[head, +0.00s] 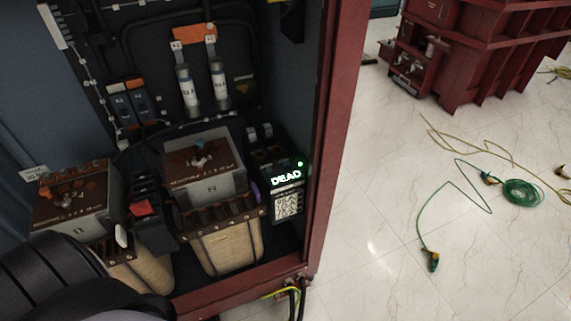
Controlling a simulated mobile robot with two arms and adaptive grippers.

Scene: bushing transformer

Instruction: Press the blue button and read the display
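A black device with a lit display (286,177) stands at the right side of the open cabinet. A green light (300,164) glows just above the display's right end. A pale label with dark print (288,205) is below it. I cannot make out a blue button on the device. A small purple part (252,193) shows at the device's left, partly hidden. Neither of my grippers is in view.
Two transformers (203,166) (75,198) stand in the cabinet, with a red switch (143,208) between them. Fuses (217,84) are mounted above. The red cabinet frame (332,150) edges the right side. Green cable (523,192) lies on the tiled floor (375,245).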

